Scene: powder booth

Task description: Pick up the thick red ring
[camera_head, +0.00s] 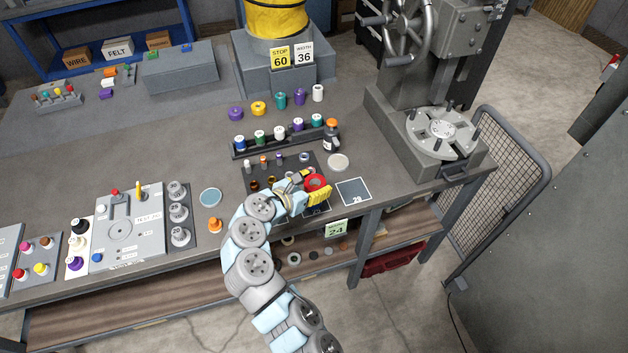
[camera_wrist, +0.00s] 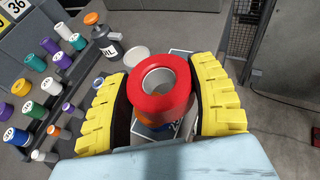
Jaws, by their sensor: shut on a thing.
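The thick red ring (camera_wrist: 159,88) is between the two yellow, black-lined fingers of my gripper (camera_wrist: 162,100) in the wrist view. Its pale round hole faces the camera. An orange thing shows just below the ring; I cannot tell whether it is touching. In the head view the red ring (camera_head: 316,183) is at the yellow fingertips of my gripper (camera_head: 312,190), over the front part of the bench. My gripper is shut on the ring. The fingers hide part of its sides.
A dark tray (camera_head: 252,180) with small parts lies behind the gripper. A rack (camera_head: 240,153) of several labelled spools stands farther back, with a dark bottle (camera_head: 331,140) at its right end. A square card marked 39 (camera_head: 353,192) lies right. A heavy press (camera_head: 440,135) stands at the right.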

